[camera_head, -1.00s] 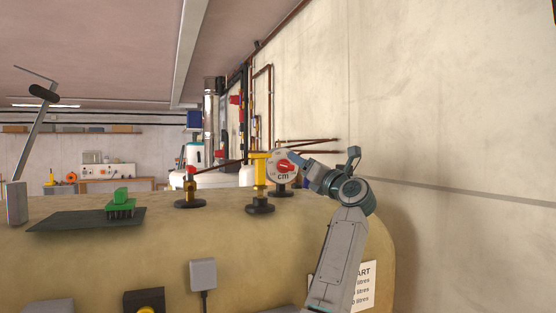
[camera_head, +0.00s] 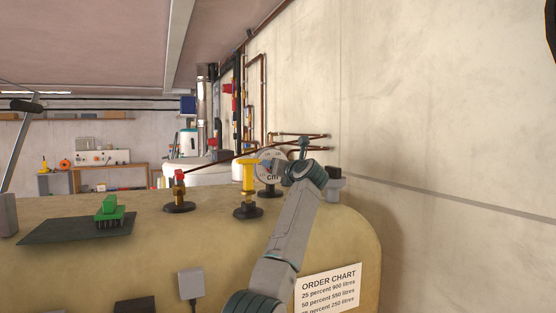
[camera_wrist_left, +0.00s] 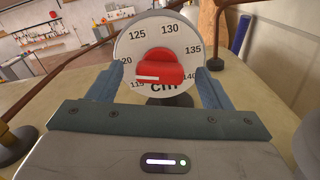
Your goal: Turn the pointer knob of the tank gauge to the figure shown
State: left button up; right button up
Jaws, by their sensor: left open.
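The tank gauge is a round white dial (camera_wrist_left: 161,35) with figures from 115 to 140 and "cm" below; it also shows in the head view (camera_head: 271,180), partly covered by my gripper. Its red pointer knob (camera_wrist_left: 160,66) carries a white mark on its left part, towards the 115 to 120 side; the exact reading is unclear. My left gripper (camera_wrist_left: 158,84) is open, one blue-grey finger on each side of the knob, seemingly apart from it. In the head view the gripper (camera_head: 275,166) is in front of the dial. My right gripper is not in view.
A yellow-topped fitting (camera_head: 249,185) and a brass fitting with a red top (camera_head: 179,190) stand left of the gauge on the beige tank (camera_head: 60,270). A green brush (camera_head: 109,211) lies on a dark mat (camera_head: 50,231). An order chart (camera_head: 328,288) is on the tank front. The wall is right.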

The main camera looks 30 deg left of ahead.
pick_arm(q)
jog(key=shift+w+a, duration=0.45)
jog(key=shift+a, duration=0.05)
jog(key=c, duration=1)
